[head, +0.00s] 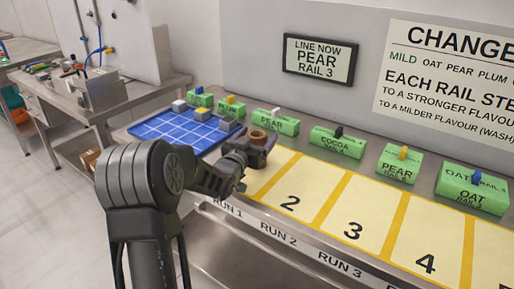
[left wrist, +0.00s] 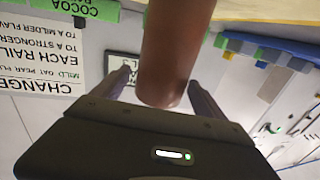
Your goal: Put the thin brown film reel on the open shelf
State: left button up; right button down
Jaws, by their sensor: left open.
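A brown cylinder (head: 258,136), which looks like the film reel, stands upright at my left gripper (head: 262,150) at the back of the counter. In the left wrist view the brown reel (left wrist: 172,45) is between the two open fingers of my left gripper (left wrist: 162,88); I cannot tell whether it touches either one. The gripper hides part of the reel in the head view. I cannot make out an open shelf for certain. My right gripper is not in view.
Several green labelled blocks (head: 338,143) stand along the back. A blue gridded tray (head: 165,127) with small blocks lies left. A steel side table (head: 80,115) stands beyond.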

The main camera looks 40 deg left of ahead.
pick_arm(q)
jog(key=shift+c, duration=0.5)
jog(key=c, duration=1.7)
notch_tip(320, 180, up, 10)
jog(key=shift+w, duration=0.1)
dwell(0.3)
